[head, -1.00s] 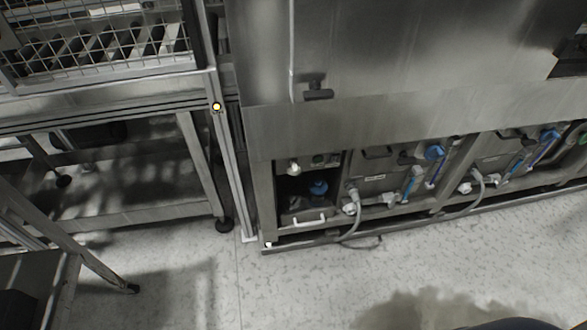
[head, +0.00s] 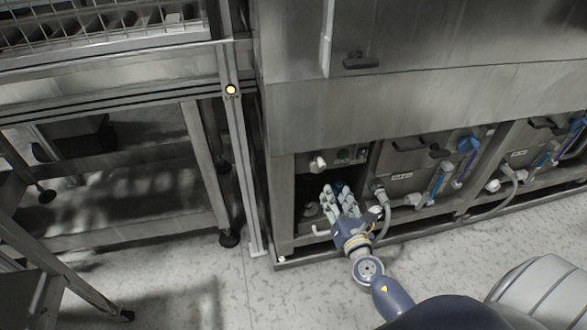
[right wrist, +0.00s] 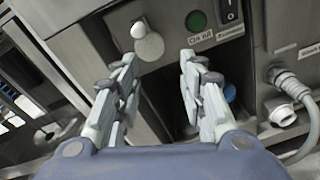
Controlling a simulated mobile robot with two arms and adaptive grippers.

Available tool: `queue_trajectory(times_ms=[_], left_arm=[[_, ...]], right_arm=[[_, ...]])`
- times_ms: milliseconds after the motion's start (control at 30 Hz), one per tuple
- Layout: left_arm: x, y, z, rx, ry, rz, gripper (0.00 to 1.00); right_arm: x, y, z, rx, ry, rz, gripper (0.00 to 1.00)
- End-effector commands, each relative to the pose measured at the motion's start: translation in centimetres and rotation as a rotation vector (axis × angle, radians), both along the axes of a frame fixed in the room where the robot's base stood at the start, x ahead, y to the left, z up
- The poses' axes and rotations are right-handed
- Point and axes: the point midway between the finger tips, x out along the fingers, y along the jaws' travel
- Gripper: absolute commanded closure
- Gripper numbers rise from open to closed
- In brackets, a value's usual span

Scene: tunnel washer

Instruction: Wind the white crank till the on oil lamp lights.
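The white crank's knob (head: 318,162) is on the small panel above a dark open bay at the washer's base. In the right wrist view, the round white knob (right wrist: 138,30) stands on a grey disc (right wrist: 150,47). The on oil lamp (right wrist: 197,20) is a dark green round lens to its right and looks unlit; it shows small in the head view (head: 343,154). My right gripper (head: 335,192) is open and empty in front of the bay, its fingertips (right wrist: 159,62) below the knob and apart from it. My left gripper is not in view.
A black rocker switch (right wrist: 231,12) is right of the lamp. A white handle (head: 321,231) is low on the bay, and a grey hose (head: 386,215) hangs to its right. The floor in front is open.

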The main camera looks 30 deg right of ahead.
Motion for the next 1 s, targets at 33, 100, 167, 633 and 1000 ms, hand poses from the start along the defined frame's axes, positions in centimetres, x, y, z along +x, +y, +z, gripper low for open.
queue_trajectory(times_ms=[33,100,167,633,1000], left_arm=[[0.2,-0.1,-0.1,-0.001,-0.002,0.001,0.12],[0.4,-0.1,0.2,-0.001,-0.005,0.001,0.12],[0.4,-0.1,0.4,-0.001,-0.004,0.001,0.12],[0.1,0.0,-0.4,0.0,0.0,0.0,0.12],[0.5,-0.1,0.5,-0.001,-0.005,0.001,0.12]], right_arm=[[0.2,0.0,0.9,-0.06,-0.022,0.008,0.62],[0.4,0.0,2.3,-0.12,-0.042,0.015,0.62],[0.6,0.0,3.0,-0.15,-0.051,0.018,0.62],[6.9,-1.4,3.4,-0.157,-0.057,0.017,0.62],[10.8,-2.4,3.2,-0.155,-0.054,0.019,0.62]])
